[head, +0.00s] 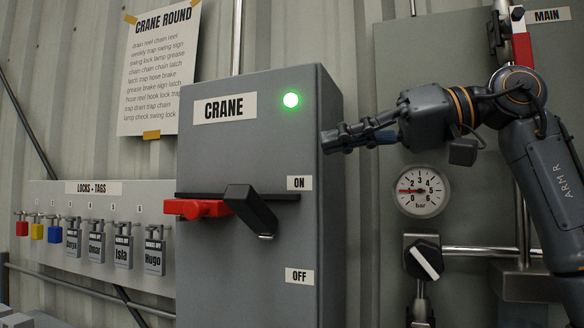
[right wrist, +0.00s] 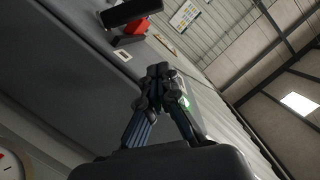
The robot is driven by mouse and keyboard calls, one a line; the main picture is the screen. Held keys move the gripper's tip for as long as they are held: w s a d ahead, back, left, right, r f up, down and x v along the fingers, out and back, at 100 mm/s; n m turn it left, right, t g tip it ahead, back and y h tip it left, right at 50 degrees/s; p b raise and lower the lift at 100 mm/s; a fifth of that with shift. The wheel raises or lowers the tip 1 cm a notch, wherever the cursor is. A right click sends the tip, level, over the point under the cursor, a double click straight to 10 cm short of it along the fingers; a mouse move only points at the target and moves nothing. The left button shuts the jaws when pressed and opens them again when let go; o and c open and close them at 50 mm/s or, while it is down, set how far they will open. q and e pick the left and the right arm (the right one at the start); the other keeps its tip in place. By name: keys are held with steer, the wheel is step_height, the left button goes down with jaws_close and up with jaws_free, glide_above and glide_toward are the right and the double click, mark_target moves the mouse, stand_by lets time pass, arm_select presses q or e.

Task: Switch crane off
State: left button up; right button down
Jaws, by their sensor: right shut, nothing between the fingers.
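The grey crane switch box (head: 230,150) is on the left of centre in the head view, with a lit green lamp (head: 291,100). Its lever has a red grip (head: 196,208) pointing left and a black block (head: 250,208), just below the level of the ON label (head: 299,183). The OFF label (head: 299,275) is lower down. My right gripper (head: 328,140) is shut and empty, up and right of the lever, by the box's right edge; I cannot tell its gap to the box. In the right wrist view the red grip (right wrist: 132,32) is beyond the fingertips (right wrist: 158,75).
A lock board (head: 110,205) with several padlocks and tags hangs left of the box. To the right are a pressure gauge (head: 420,191), a black valve knob (head: 422,257), pipes and the MAIN panel (head: 450,60). The space before the box's front looks clear.

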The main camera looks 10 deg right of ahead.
steer(key=p, duration=0.3)
glide_above(255, 213)
steer(key=w+d, duration=0.2)
steer(key=w, duration=0.2)
steer(key=shift+s+d+f, duration=0.1)
steer(key=shift+s+f, duration=0.05)
steer(key=shift+f, duration=0.8)
steer(key=shift+s+a+f, duration=0.1)
steer(key=shift+s+f, duration=0.15)
steer(key=shift+f, duration=0.3)
steer(key=shift+s+a+f, duration=0.1)
steer(key=shift+s+f, duration=0.1)
steer(key=shift+f, duration=0.35)
steer(key=shift+s+f, duration=0.5)
steer(key=shift+f, duration=0.25)
steer(key=shift+a, duration=0.15)
steer(key=shift+s+f, duration=0.1)
